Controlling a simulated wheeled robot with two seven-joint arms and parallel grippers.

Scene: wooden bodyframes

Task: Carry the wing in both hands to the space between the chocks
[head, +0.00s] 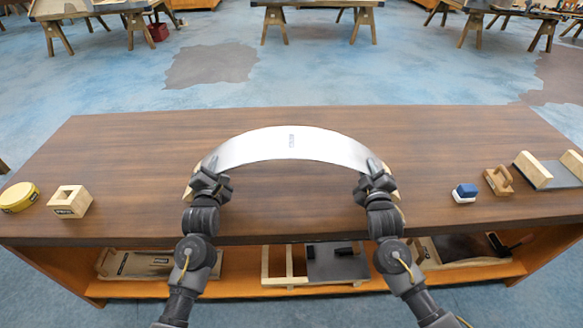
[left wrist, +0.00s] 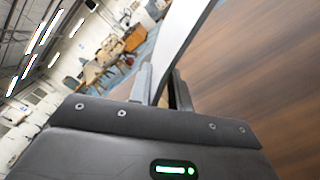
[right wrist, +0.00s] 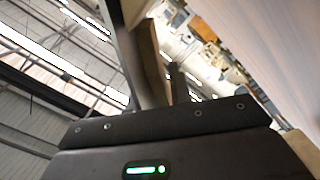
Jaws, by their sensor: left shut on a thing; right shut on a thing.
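The wing (head: 290,144), a silvery curved panel, arches between my two grippers above the bench top. My left gripper (head: 208,183) is shut on its left end, and the panel's edge also shows between the fingers in the left wrist view (left wrist: 180,40). My right gripper (head: 374,182) is shut on its right end. Pale wood shows beside both ends, partly hidden by the grippers; it also shows in the right wrist view (right wrist: 150,65). Two pale wooden blocks, apparently the chocks, stand at the far right: a left one (head: 531,170) and a right one (head: 573,163), with a dark mat (head: 558,174) between them.
The bench (head: 290,215) is clear in the middle. A blue and white block (head: 465,193) and a wooden tool (head: 498,180) stand left of the chocks. The lower shelf holds boards.

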